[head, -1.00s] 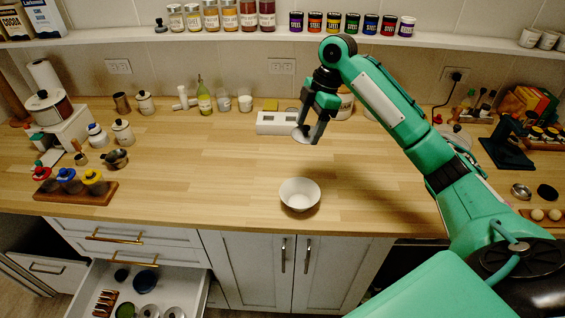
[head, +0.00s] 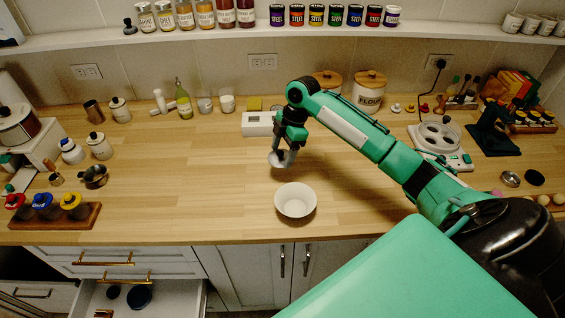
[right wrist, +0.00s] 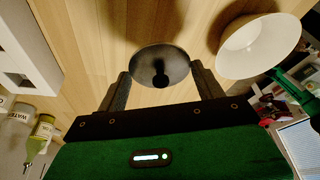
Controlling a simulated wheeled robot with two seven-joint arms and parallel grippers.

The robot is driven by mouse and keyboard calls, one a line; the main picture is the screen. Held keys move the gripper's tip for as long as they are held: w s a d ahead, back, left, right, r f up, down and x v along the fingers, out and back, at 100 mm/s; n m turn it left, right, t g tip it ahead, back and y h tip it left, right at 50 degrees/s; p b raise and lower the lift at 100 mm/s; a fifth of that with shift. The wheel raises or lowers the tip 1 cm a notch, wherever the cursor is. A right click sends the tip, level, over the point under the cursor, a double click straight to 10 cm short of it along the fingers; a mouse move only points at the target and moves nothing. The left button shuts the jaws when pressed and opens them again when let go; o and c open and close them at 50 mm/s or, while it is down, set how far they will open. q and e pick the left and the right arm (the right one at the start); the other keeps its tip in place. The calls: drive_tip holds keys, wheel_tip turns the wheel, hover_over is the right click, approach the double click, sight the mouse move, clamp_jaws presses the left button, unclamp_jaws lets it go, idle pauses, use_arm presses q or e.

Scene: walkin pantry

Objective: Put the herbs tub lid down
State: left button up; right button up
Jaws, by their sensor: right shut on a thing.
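My right gripper (head: 281,160) is shut on a round grey lid (head: 275,159), low over the wooden counter. In the right wrist view, the two fingers of the gripper (right wrist: 160,78) pinch the lid (right wrist: 176,60) at its sides, and its dark knob points to the camera. I cannot tell whether the lid touches the counter. A white bowl (head: 295,201) stands just in front of it; the bowl also shows in the right wrist view (right wrist: 258,48), apart from the lid. I cannot tell which container is the herbs tub. My left gripper is not in view.
A white box (head: 257,124) lies behind the gripper. A rack of small tubs with coloured lids (head: 60,222) stands at the left. A flour canister (head: 369,90) stands behind my arm. The counter left of the lid is clear. A drawer below (head: 140,297) is open.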

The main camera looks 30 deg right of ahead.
sight(280, 175)
wheel_tip(280, 175, down, 2)
drive_tip(key=shift+s+f, duration=0.15)
drive_tip(key=shift+f, duration=0.05)
wheel_tip(280, 175, down, 4)
drive_tip(key=shift+f+p, duration=0.1)
drive_tip(key=shift+p, duration=0.5)
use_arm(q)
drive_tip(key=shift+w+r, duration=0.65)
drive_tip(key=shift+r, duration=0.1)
use_arm(e)
drive_tip(key=o, duration=1)
drive_tip(key=shift+c, duration=0.2)
use_arm(q)
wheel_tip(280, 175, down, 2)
drive_tip(key=b, duration=0.2)
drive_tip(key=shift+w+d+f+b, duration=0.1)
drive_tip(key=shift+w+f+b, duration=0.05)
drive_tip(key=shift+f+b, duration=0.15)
use_arm(e)
drive_tip(key=v, duration=1.2)
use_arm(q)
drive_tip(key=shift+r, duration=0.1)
